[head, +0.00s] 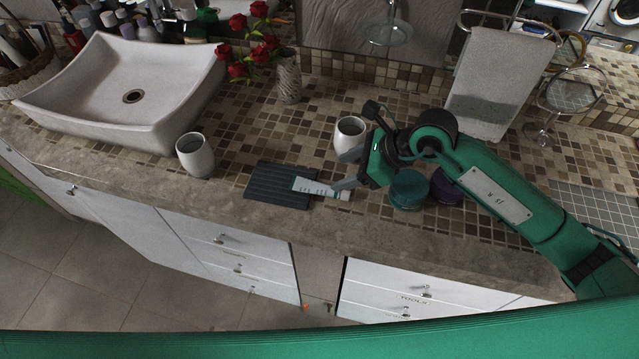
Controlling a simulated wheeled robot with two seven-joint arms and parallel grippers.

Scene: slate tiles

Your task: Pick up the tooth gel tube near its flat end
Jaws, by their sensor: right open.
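The tooth gel tube (318,188) is white with a teal left end. It lies partly on a dark ribbed mat (266,184), and its right end sticks out past the mat's right edge. My right gripper (341,184) is at that right end, with a grey finger beside and partly over the tube. It is open. The far finger is hard to make out, and I cannot tell whether the tube lies between the fingers. My left gripper is not in view.
A cup (350,134) stands behind the gripper and another cup (195,155) left of the mat. A teal round jar (408,189) and a dark purple jar (446,187) sit under my right forearm. The stone counter edge (270,222) runs in front. A sink (130,90) is at left.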

